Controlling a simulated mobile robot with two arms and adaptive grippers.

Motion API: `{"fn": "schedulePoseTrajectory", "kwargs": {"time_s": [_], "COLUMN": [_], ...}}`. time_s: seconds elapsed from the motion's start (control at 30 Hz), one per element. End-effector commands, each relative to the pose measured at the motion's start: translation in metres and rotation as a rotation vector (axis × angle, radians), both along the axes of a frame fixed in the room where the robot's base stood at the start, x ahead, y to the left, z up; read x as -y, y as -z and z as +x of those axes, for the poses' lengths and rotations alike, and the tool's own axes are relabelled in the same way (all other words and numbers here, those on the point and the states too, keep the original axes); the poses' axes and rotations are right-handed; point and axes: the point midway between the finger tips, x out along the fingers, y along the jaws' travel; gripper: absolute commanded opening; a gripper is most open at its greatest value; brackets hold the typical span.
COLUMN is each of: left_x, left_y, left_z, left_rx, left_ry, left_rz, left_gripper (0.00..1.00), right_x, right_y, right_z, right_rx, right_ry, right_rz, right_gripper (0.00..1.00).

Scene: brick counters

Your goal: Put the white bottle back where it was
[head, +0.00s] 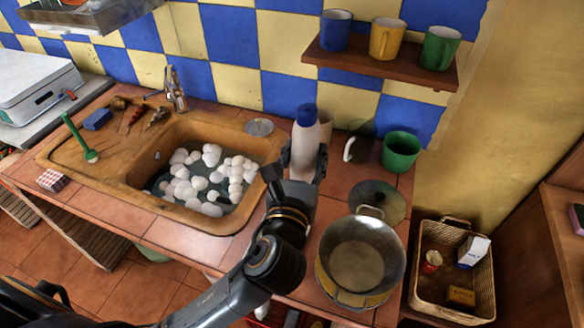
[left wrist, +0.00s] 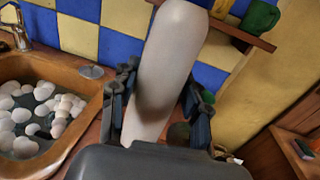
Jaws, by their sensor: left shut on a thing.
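The white bottle (head: 305,138) with a blue cap stands about upright in the head view, right of the sink. My left gripper (head: 303,165) is shut on it, with a finger on each side of its lower body. In the left wrist view the bottle (left wrist: 165,70) fills the middle between the two dark fingers (left wrist: 155,105). Its cap is out of that view. The gripper hides the bottle's base in the head view, so I cannot tell whether it touches the counter. My right gripper is not in view.
The sink (head: 225,220) holds many white round things. A green mug (head: 400,151), a dark lid (head: 378,200) and a large pot (head: 361,258) stand right of the bottle. A shelf (head: 380,62) with three mugs hangs above. A basket (head: 452,270) is at the right.

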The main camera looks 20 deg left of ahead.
Motion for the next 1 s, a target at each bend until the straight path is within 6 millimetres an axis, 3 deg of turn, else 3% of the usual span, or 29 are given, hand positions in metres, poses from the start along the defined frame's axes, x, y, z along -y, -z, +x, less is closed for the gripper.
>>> {"fn": "schedulePoseTrajectory", "kwargs": {"time_s": [0.23,0.43,0.63,1.0], "left_x": [-0.028,-0.04,-0.046,-0.049], "left_y": [0.024,0.063,0.078,0.117], "left_z": [0.056,0.083,0.095,0.1], "left_rx": [0.003,0.002,0.005,0.002], "left_ry": [-0.004,-0.002,0.0,0.0], "left_rz": [0.003,0.0,0.0,-0.002], "left_gripper": [0.1,0.1,0.1,0.1], "right_x": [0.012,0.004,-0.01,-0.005], "right_y": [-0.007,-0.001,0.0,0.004], "right_z": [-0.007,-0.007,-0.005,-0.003], "right_rx": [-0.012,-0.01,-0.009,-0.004], "right_ry": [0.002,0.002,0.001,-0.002], "right_rz": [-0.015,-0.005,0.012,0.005], "right_gripper": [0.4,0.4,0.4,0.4]}}
